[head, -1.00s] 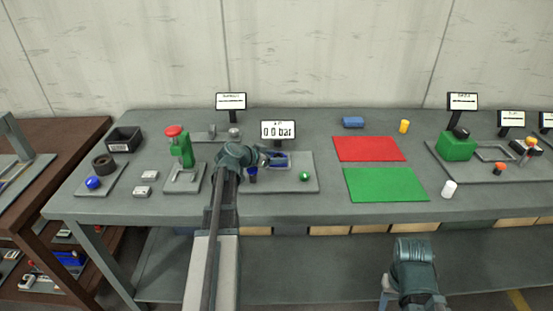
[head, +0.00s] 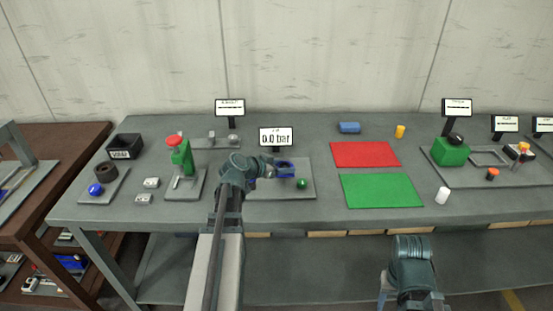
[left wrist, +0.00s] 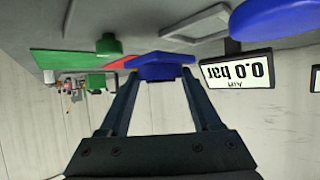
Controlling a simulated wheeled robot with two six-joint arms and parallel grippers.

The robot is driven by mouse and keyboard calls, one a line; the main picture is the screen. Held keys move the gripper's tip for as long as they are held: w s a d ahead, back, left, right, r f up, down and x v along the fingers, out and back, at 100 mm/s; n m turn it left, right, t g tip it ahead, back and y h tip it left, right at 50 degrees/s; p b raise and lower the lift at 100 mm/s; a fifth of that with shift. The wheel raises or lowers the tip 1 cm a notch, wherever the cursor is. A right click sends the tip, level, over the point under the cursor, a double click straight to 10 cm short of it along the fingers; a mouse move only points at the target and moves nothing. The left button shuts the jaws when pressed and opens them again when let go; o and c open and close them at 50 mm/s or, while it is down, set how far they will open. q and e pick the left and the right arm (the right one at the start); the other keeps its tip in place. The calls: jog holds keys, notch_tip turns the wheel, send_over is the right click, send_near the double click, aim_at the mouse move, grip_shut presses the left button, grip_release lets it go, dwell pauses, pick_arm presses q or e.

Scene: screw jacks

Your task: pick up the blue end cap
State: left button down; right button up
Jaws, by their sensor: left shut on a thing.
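My left gripper (head: 284,168) is above the grey plate in front of the "0.0 bar" display. In the left wrist view its two fingers are closed on a blue part (left wrist: 163,66), which I take to be the blue end cap; it also shows at the fingertips in the head view (head: 285,174). It looks clear of the plate, but I cannot tell the exact height. Another large blue rounded thing (left wrist: 282,16) is close by in the wrist view; the gripper or arm hides it in the head view. My right arm is at lower right, its fingertips out of sight.
A green ball-like knob (head: 302,184) is on the plate, just right of the held part. The display (head: 276,138) stands behind. Red (head: 364,154) and green mats (head: 381,191) lie to the right. A green press with red knob (head: 179,155) stands left of my arm.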

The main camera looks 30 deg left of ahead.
pick_arm(q)
jog(key=s+d, duration=0.1)
jog(key=d, duration=0.1)
jog(key=s+d, duration=0.2)
jog(key=d, duration=0.1)
jog(key=s+d+r, duration=0.1)
jog(key=s+d, duration=0.1)
jog(key=shift+d+p, duration=0.15)
jog(key=shift+p, duration=0.2)
jog(key=shift+s, duration=0.1)
jog(key=shift+d, duration=0.1)
